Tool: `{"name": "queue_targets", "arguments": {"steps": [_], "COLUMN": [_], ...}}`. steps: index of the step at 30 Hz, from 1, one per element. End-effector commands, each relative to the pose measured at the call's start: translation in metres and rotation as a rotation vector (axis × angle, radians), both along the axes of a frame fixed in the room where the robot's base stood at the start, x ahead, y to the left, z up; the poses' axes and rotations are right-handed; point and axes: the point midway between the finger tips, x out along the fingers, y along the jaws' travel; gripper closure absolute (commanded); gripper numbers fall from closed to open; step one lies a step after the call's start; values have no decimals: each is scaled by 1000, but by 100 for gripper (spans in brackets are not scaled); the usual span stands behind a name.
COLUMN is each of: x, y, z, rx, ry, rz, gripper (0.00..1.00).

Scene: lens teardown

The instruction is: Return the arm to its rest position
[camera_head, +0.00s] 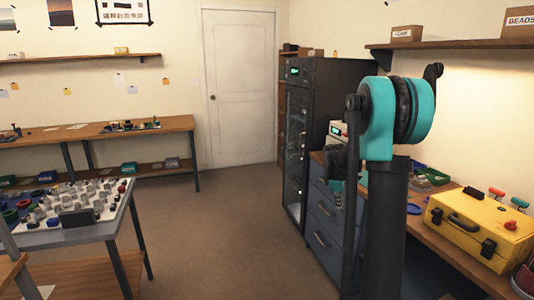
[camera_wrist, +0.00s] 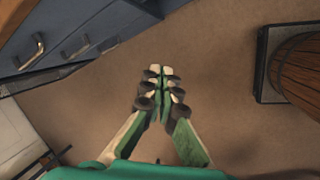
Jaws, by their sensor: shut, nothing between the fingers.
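My gripper (camera_wrist: 162,72) shows in the wrist view with its green and pale fingers together at the tips. It is shut and empty, over bare brown floor. In the head view my arm, teal and black, stands upright at the right of centre. The gripper itself cannot be made out clearly there, as my own arm links cover that area.
A workbench (camera_head: 448,245) with a yellow case (camera_head: 480,228) runs along the right. Blue drawers (camera_head: 325,215) and a dark cabinet (camera_head: 310,150) stand beside my arm. A table of small parts (camera_head: 60,238) is at left. The middle floor (camera_head: 225,235) is clear.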

Motion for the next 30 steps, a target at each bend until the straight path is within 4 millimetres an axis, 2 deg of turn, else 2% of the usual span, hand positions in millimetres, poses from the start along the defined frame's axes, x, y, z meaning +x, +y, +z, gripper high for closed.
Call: {"name": "queue_targets", "arguments": {"steps": [1, 6, 11, 21, 25, 30], "x": [-21, -85, -148, -279, -314, -337], "y": [9, 34, 55, 94, 103, 108], "z": [3, 7, 2, -31, -46, -57], "rx": [26, 126, 225, 444, 507, 549], "ry": [-22, -98, -160, -246, -260, -268], "rz": [-53, -266, -469, -897, -1022, -1108], "gripper": [100, 100, 100, 100, 100, 100]}}
